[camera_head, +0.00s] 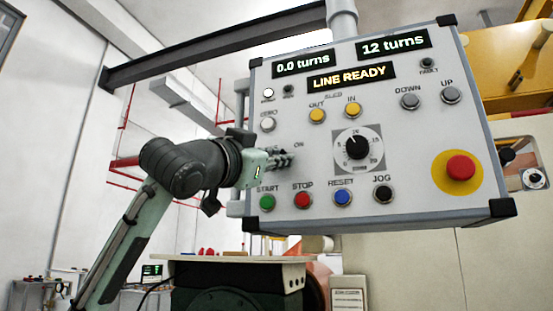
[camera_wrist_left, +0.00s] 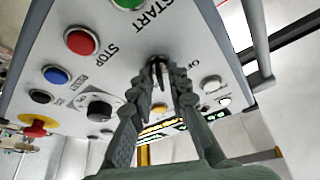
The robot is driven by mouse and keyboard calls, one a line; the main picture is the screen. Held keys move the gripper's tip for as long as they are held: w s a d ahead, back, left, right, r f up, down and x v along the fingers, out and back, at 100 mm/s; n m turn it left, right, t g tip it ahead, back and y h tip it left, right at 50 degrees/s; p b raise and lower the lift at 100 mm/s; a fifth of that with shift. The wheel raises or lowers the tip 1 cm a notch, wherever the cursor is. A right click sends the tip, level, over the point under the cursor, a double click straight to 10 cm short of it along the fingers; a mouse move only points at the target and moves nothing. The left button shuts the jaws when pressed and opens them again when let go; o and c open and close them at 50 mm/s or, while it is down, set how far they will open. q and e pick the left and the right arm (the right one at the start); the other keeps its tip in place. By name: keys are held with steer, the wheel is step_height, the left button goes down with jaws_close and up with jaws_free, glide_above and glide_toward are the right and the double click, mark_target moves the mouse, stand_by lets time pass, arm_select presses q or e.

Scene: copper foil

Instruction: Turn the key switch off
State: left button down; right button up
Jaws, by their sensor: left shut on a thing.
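My left gripper (camera_head: 284,159) reaches in from the left to the face of the grey control panel (camera_head: 400,95). It is at the key switch, beside the "ON" label and above the START and STOP buttons. The gripper covers the switch in the head view. In the left wrist view the two ridged fingers of my left gripper (camera_wrist_left: 163,78) close around the small dark key switch (camera_wrist_left: 157,63), with only a bit of it showing between the tips. Which way the key is turned is hard to tell. My right gripper is not in view.
Below the switch are a green START button (camera_head: 267,202) and a red STOP button (camera_head: 303,200). A black dial (camera_head: 357,147) and a red emergency button (camera_head: 460,167) on yellow are to the right. The lit display (camera_head: 351,77) reads "LINE READY".

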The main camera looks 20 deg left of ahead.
arm_select(q)
steer(key=shift+d+r+n+y+b, duration=0.1)
steer(key=shift+n+y+b, duration=0.55)
steer(key=shift+n+y, duration=1.45)
steer(key=shift+d+f+n+y+b, duration=0.1)
steer(key=shift+n+y+b, duration=0.65)
steer(key=shift+n, duration=2.7)
steer(key=shift+d+r+n+y+b, duration=0.1)
steer(key=shift+n+y+b, duration=0.4)
steer(key=shift+n+y, duration=1.65)
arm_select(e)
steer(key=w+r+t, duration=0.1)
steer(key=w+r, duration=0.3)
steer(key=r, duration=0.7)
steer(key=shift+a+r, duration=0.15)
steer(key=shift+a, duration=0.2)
arm_select(q)
steer(key=shift+s+n+h, duration=0.1)
steer(key=shift+n+h, duration=0.5)
steer(key=shift+n, duration=0.2)
steer(key=c, duration=1.7)
jaws_free()
steer(key=shift+c, duration=0.2)
steer(key=v, duration=1.1)
steer(key=shift+s+f, duration=0.3)
